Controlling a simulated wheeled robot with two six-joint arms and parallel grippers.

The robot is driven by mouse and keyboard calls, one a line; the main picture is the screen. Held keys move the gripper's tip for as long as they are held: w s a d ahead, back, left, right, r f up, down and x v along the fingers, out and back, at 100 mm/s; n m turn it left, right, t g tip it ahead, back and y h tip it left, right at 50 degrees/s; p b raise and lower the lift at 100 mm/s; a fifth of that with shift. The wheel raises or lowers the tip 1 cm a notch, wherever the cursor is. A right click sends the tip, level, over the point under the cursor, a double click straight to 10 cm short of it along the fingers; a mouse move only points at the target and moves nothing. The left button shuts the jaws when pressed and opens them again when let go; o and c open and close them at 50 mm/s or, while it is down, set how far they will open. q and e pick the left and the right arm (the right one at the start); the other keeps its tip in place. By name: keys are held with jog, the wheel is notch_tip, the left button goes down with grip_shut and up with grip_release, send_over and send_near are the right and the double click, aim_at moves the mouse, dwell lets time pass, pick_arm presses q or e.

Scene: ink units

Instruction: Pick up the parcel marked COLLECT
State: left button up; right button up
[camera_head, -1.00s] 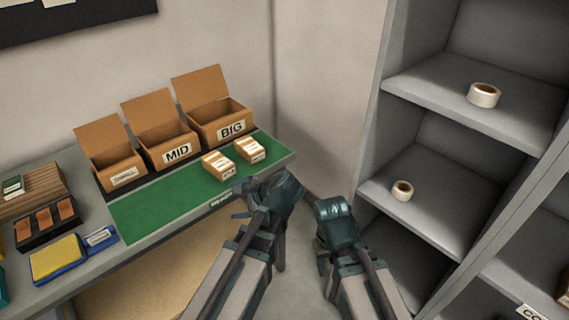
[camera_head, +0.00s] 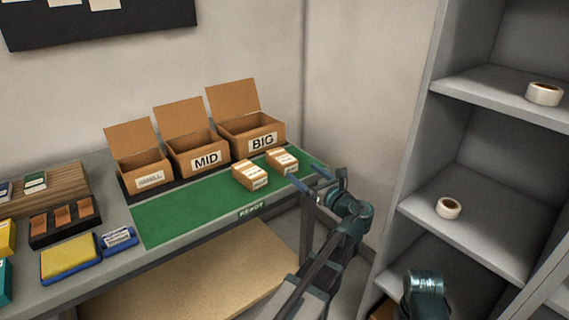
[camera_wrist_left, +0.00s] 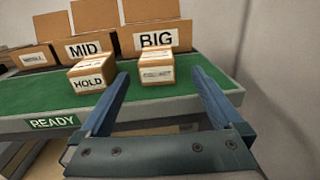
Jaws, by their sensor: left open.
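Two small cardboard parcels stand side by side on the green mat (camera_head: 185,212) of the bench. The left parcel (camera_head: 249,177) reads HOLD in the left wrist view (camera_wrist_left: 92,78). The right parcel (camera_head: 282,161) has a longer word on its white label, too blurred to read surely; it also shows in the left wrist view (camera_wrist_left: 155,70). My left gripper (camera_head: 322,184) is open and empty at the mat's front right. In the wrist view its fingers point toward the right parcel, which appears between them, still apart. My right arm's wrist shows low right; its fingers are not visible.
Open boxes marked MID (camera_head: 207,160), BIG (camera_head: 262,140) and a smaller one (camera_head: 150,178) stand behind the parcels. A grey shelf unit (camera_head: 470,225) with tape rolls stands right. A blue-yellow pad (camera_head: 69,257) lies left. The mat's left part is clear.

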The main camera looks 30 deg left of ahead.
aim_at(285, 158)
pick_arm(q)
jog(key=x, duration=0.5)
jog(key=shift+a, duration=0.1)
jog(key=shift+s+x, duration=0.1)
jog(key=shift+x, duration=1.3)
jog(key=shift+s+x, duration=0.15)
jog(key=shift+x, duration=1.2)
jog(key=shift+a, duration=0.1)
jog(key=c, duration=1.5)
jog(key=shift+r, duration=0.15)
jog(key=shift+r+p, duration=0.95)
jog(key=shift+p, duration=0.15)
notch_tip(285, 158, up, 2)
jog(key=shift+r+p, duration=0.1)
jog(key=shift+p, duration=1)
jog(key=s+d, duration=0.3)
jog(key=s, duration=0.1)
jog(key=s+d, duration=0.3)
jog(key=s, duration=0.1)
jog(key=s+d, duration=0.3)
jog(key=s, duration=0.2)
jog(key=shift+d+r+p, duration=0.3)
jog(key=shift+r+p, duration=0.05)
